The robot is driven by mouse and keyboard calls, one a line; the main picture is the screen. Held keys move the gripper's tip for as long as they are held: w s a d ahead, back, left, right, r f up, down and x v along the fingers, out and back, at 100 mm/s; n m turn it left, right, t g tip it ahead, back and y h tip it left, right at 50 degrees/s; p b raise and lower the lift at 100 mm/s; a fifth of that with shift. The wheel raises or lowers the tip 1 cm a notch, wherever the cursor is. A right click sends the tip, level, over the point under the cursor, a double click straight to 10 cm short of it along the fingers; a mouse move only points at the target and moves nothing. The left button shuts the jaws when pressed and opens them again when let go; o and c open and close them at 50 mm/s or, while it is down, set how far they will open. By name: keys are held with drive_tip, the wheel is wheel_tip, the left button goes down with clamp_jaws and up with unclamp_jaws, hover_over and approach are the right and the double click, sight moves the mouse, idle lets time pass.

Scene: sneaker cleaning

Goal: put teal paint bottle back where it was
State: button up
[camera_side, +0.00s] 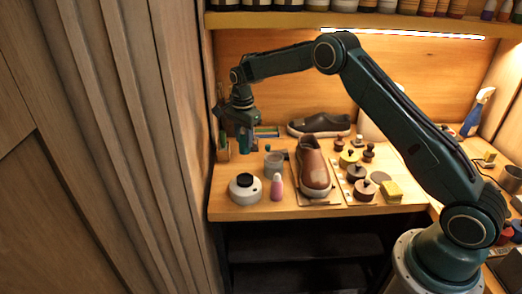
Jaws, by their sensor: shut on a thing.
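My gripper (245,148) points down over the back left of the wooden workbench (228,211). It is shut on a small teal bottle (243,139), mostly hidden by the fingers and hard to make out at this size. The bottle looks upright and held above the bench, left of the grey cup (273,164). Whether its base touches anything below cannot be told.
A brown shoe (313,166) is mid-bench, a dark shoe (319,124) behind. Yellow sponges (391,191) lie right. A wooden wall (180,150) borders the left.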

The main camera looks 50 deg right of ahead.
drive_tip(key=shift+f, duration=4.1)
drive_tip(key=shift+f, duration=0.1)
drive_tip(key=o, duration=1)
wheel_tip(320, 180, up, 11)
drive_tip(key=shift+r, duration=0.6)
